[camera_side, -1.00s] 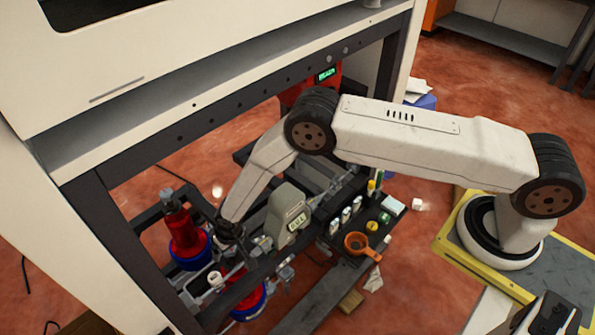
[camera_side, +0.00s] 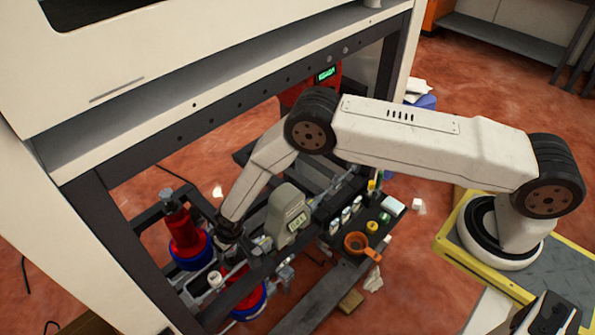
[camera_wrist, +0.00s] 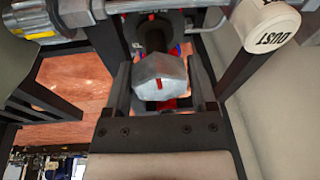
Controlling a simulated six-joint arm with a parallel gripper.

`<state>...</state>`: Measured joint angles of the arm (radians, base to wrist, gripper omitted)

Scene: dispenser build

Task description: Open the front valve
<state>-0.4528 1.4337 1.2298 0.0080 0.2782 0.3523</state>
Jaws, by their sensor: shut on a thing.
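A grey faceted knob with a red mark (camera_wrist: 160,76) shows in the middle of the wrist view; it looks like the valve's handle. My gripper (camera_wrist: 161,88) has one finger on each side of it and is shut on it. In the side view my gripper (camera_side: 230,232) points down at the rig, beside a red container with a blue rim (camera_side: 184,236). The knob is hidden there by my wrist and the fittings. I cannot tell how far the valve is turned.
A grey meter with a display (camera_side: 289,213) stands just right of my gripper. A second red and blue container (camera_side: 245,298) sits lower. A white cap marked DUST (camera_wrist: 268,25) is at the wrist view's upper right. A dark frame bar (camera_side: 140,200) rises at left.

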